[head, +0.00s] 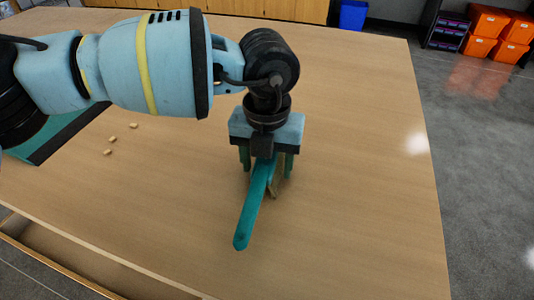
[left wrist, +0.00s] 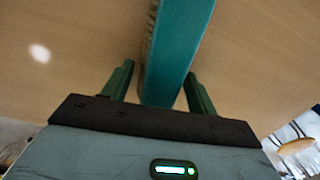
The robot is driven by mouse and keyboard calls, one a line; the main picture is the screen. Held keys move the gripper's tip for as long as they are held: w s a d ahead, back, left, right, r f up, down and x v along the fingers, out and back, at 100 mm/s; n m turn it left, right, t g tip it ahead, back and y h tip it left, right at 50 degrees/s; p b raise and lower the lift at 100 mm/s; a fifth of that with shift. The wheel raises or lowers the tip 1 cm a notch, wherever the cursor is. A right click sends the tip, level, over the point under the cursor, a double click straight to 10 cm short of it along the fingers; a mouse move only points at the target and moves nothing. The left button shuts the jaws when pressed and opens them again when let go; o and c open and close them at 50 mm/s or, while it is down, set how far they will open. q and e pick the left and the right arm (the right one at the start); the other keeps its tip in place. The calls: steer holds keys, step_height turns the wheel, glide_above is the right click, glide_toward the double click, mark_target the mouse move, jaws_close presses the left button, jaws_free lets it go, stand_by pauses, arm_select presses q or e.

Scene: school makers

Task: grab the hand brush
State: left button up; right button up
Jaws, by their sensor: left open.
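The hand brush (head: 249,212) has a long teal handle and tan bristles (head: 276,187). It lies on the table, its handle pointing toward the near edge. My left gripper (head: 267,172) points down over the bristle end, with its green fingers apart, one on each side of the brush. In the left wrist view the teal brush (left wrist: 178,50) runs between the two fingers (left wrist: 158,88), bristles on its left side. I cannot tell whether a finger touches it. The gripper body hides the brush's far end. My right gripper is not in view.
The wooden table (head: 360,190) is clear around the brush. A teal, dark-edged object (head: 62,133), partly behind my left arm, lies at the left, with three small tan pieces (head: 113,138) beside it. Orange bins (head: 486,22) and a blue bin (head: 353,15) stand beyond the table.

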arm_select(q)
steer(key=c, duration=1.2)
steer(key=shift+r, duration=0.15)
steer(key=shift+r, duration=0.5)
step_height(320, 180, up, 2)
steer(key=shift+r, duration=0.15)
steer(key=s+d, duration=0.2)
steer(key=s, duration=0.2)
steer(key=s+d+r+b, duration=0.1)
steer(key=s+d, duration=0.2)
steer(key=s, duration=0.2)
steer(key=s+d, duration=0.3)
steer(key=s, duration=0.1)
steer(key=shift+s+r+b, duration=0.25)
steer(key=shift+s+b, duration=0.1)
steer(key=shift+s, duration=0.05)
